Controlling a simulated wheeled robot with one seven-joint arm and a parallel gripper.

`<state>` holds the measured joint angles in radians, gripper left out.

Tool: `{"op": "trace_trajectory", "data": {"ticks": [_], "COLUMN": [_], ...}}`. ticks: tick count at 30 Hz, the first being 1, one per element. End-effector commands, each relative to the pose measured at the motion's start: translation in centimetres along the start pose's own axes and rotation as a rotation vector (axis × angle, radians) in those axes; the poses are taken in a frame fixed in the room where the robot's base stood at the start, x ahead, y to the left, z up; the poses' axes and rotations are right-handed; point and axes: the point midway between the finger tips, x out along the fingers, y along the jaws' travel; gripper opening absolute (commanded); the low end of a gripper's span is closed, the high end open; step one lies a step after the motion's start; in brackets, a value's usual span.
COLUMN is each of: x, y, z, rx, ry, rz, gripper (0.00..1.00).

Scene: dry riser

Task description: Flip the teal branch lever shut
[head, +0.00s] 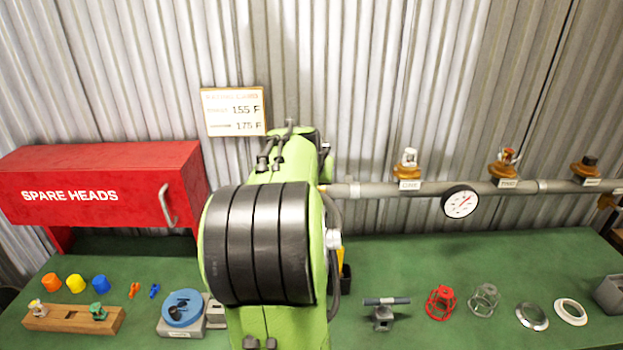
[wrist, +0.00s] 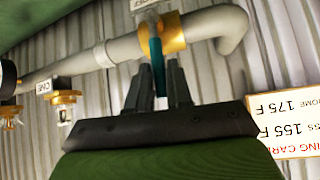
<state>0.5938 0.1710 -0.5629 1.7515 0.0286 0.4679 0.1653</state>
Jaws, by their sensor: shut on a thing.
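The teal branch lever (wrist: 157,62) hangs from a brass valve body (wrist: 175,32) on the grey pipe in the wrist view. The lever points down the picture, between the two dark fingers of my gripper (wrist: 157,84). My gripper is shut on the lever. In the head view my own green and black arm stands in front and hides the lever, the valve and my fingers.
The grey pipe (head: 440,188) runs along the corrugated wall with sprinkler heads and a pressure gauge (head: 460,202). A red spare heads cabinet (head: 110,185) stands left. The green bench (head: 400,255) holds small parts, a red cage (head: 440,303) and rings.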

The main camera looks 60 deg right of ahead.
Motion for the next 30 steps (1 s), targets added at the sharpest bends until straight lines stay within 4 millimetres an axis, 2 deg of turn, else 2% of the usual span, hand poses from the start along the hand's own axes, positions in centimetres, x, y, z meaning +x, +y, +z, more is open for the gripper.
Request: {"op": "trace_trajectory", "data": {"ticks": [8,9,12,20,23,26,30], "x": [0.1,0.1,0.1,0.0,-0.8,-3.0,-7.1], "y": [0.2,0.2,0.1,0.1,0.0,-0.1,-0.1], "z": [0.1,0.1,0.1,0.1,0.0,-0.1,-0.2], "rx": [0.002,0.002,0.001,0.000,0.000,0.000,0.000], "ry": [-0.005,-0.006,-0.005,-0.003,-0.001,0.001,0.002], "rz": [0.005,0.005,0.005,0.003,0.002,-0.004,-0.005], "gripper": [0.00,0.26,0.41,0.41,0.41,0.41,0.41]}}
